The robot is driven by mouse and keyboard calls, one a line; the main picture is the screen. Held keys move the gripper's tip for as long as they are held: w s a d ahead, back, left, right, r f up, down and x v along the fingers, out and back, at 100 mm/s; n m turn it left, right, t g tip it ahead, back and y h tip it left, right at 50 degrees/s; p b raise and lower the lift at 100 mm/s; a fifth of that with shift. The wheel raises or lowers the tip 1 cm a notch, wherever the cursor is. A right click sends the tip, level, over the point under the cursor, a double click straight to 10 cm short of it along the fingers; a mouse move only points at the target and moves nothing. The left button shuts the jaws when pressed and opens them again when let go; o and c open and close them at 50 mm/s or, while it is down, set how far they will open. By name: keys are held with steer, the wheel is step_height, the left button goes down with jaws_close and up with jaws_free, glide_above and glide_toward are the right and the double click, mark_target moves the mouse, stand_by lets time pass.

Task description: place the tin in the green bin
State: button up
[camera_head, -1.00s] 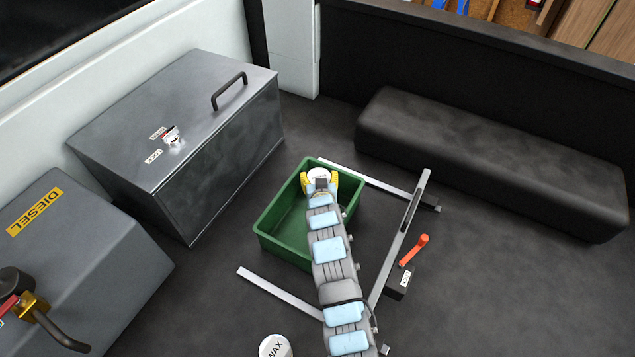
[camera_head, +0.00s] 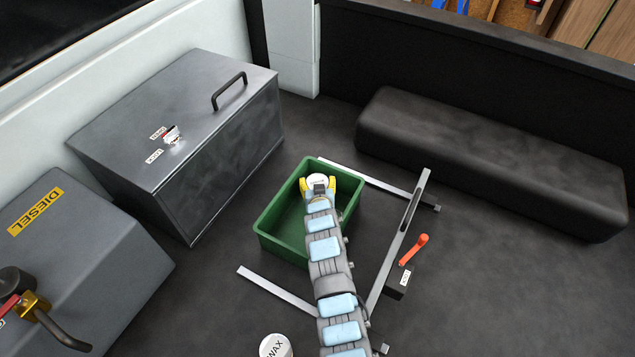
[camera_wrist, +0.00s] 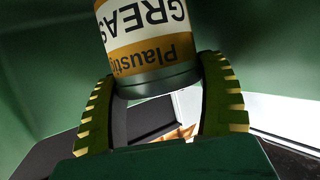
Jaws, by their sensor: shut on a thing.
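A tin with a white, orange and green label reading "GREASE" (camera_wrist: 147,40) is between the fingers of my gripper (camera_wrist: 155,75) in the wrist view. In the head view, the tin's white round top (camera_head: 318,179) shows between the yellow fingers of my gripper (camera_head: 318,187), which is shut on it. The gripper and tin are over the far part of the green bin (camera_head: 276,249), within its rim outline. Green walls surround the tin in the wrist view. How far the tin's base is from the bin floor cannot be told.
A white-topped tin marked "WAX" (camera_head: 276,346) stands near the bottom edge. A metal frame (camera_head: 398,240) with an orange-handled box (camera_head: 398,281) lies right of the bin. A grey metal chest (camera_head: 190,120) stands left, a diesel tank (camera_head: 80,260) nearer, and a black bench (camera_head: 490,160) right.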

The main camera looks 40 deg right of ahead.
steer(key=shift+f, duration=0.1)
steer(key=o, duration=1.2)
steer(key=shift+r, duration=0.2)
steer(key=p+v, duration=0.1)
steer(key=v, duration=0.6)
steer(key=shift+s+a+p, duration=0.15)
steer(key=shift+s+p, duration=0.05)
steer(key=shift+p, duration=0.2)
